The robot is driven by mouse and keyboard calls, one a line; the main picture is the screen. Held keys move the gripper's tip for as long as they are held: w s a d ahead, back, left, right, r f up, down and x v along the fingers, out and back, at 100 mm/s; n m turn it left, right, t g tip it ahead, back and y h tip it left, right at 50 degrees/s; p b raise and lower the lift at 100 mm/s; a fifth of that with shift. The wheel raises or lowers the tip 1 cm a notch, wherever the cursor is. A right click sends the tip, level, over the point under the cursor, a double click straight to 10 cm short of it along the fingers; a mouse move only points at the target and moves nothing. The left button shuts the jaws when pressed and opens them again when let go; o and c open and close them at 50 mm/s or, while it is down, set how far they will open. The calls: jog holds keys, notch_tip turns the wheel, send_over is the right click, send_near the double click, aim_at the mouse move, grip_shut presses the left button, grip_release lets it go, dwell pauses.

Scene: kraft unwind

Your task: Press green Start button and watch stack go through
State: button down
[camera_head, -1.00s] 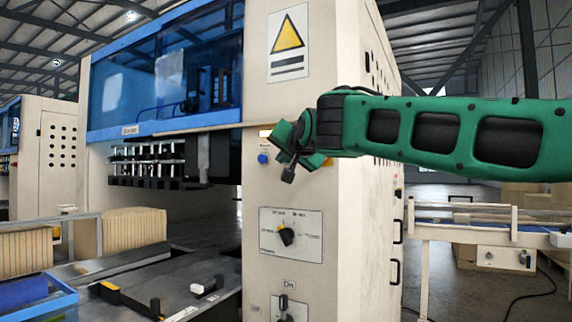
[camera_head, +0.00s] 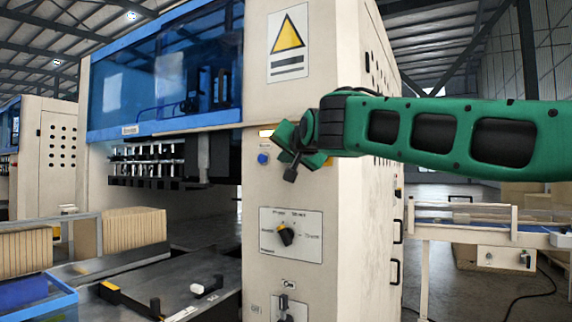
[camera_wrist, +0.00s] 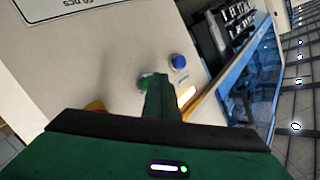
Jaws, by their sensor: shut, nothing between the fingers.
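The green button (camera_wrist: 146,82) shows on the machine's cream panel in the wrist view, partly covered by my shut gripper (camera_wrist: 158,78). The fingertips overlap the button's right side there; I cannot tell whether they touch it. In the head view, my green gripper (camera_head: 291,172) is in front of the panel, just right of the blue button (camera_head: 263,159), and hides the green one. The blue button also shows in the wrist view (camera_wrist: 178,62). Stacks of brown sheets stand at the left, one upright (camera_head: 133,231) and one farther left (camera_head: 24,252).
A rotary selector (camera_head: 286,235) and a lower switch (camera_head: 284,303) sit below on the panel. A lit amber indicator (camera_wrist: 187,97) is beside the blue button. A blue crate (camera_head: 62,300) is at lower left. A conveyor (camera_head: 470,233) stands at right.

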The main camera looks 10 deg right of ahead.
jog(key=shift+w+d, duration=0.35)
jog(key=shift+w, duration=0.05)
dwell(0.8)
jog(key=shift+s+a, duration=0.65)
jog(key=shift+s, duration=0.15)
jog(key=shift+s+a, duration=0.75)
jog(key=shift+s, duration=0.25)
jog(key=shift+s+a, duration=0.75)
jog(key=shift+s, duration=0.25)
